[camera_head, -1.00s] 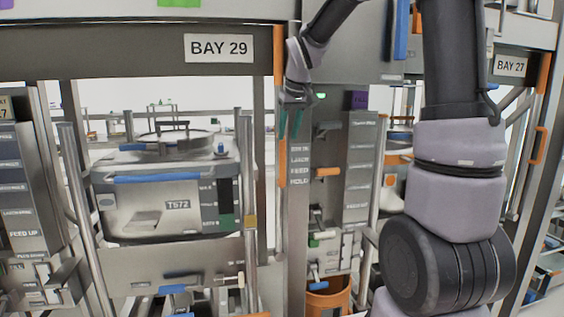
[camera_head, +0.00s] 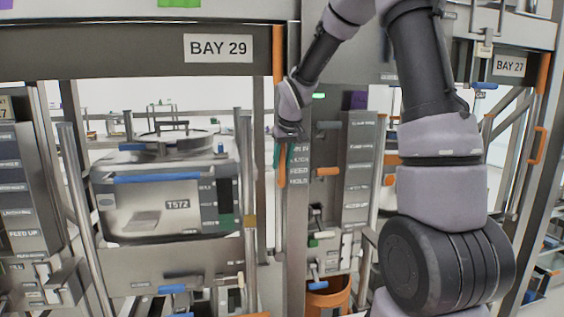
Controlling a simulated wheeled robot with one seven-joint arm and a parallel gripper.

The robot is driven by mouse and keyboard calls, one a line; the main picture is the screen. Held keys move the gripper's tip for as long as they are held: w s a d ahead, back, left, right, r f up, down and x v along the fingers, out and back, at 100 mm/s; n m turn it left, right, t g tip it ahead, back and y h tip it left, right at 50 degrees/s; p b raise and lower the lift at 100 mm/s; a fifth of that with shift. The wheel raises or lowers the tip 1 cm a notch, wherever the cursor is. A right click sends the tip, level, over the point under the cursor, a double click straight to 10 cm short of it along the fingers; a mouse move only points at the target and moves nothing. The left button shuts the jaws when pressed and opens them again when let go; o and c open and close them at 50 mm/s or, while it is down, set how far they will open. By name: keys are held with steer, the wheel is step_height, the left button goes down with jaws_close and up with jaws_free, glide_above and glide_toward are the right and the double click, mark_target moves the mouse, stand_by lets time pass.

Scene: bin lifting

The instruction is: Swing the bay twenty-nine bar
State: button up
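The "BAY 29" sign (camera_head: 218,48) is on the dark overhead beam of the left frame. A long orange vertical bar (camera_head: 278,55) runs down the frame's right post, just right of the sign. My gripper (camera_head: 281,156) points down at the lower part of this bar, with its greenish fingertips beside or over the orange. My wrist hides the bar's middle stretch. The fingertips are small and overlap the bar, so I cannot tell whether they grip it.
A grey bin marked T572 (camera_head: 178,203) with a blue handle sits inside bay 29. A labelled panel with an orange handle (camera_head: 327,171) is just right of my gripper. The "BAY 27" sign (camera_head: 509,66) and another orange bar (camera_head: 543,73) are at the right.

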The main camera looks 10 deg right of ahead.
jaws_close()
stand_by(1.4)
